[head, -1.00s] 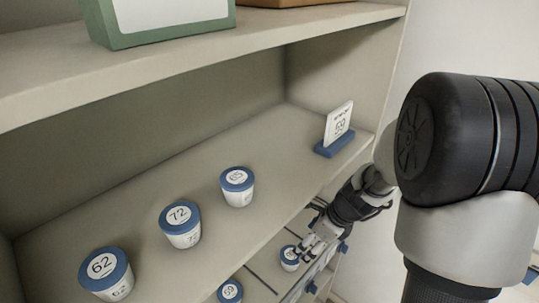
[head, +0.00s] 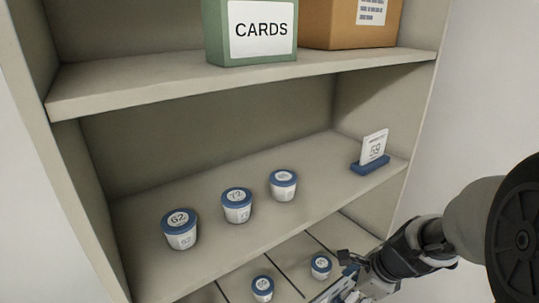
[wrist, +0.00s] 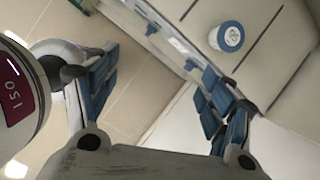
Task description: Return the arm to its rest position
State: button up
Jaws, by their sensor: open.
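My gripper (head: 345,288) is at the lower right of the head view, in front of the lower shelf and near the cups there. The head view cuts off part of it. In the wrist view my gripper (wrist: 160,80) has its two blue-padded fingers spread wide, with nothing between them. My arm comes in from the right edge of the head view, its large dark joint nearest the camera. A blue-lidded white cup (wrist: 230,37) shows in the wrist view beyond the right finger, apart from it.
The middle shelf holds cup 62 (head: 180,232), cup 72 (head: 237,208), another cup (head: 284,188) and a card stand (head: 371,163). Two cups (head: 262,289) (head: 321,267) stand on the divided lower shelf. A green CARDS box (head: 217,32) and a cardboard box (head: 325,25) sit above.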

jog(key=s+a+r+n, duration=0.5)
jog(key=s+r+n, duration=0.2)
jog(key=r+n, duration=0.3)
jog(key=s+r+n+t+h, duration=0.1)
jog(key=s+r+n+h, duration=0.2)
jog(key=s+n, duration=0.8)
jog(key=shift+s+d+r+n, duration=0.3)
jog(key=shift+r+n, duration=0.3)
jog(key=shift+n, duration=0.5)
jog(key=shift+w, duration=0.1)
jog(key=shift+c, duration=0.5)
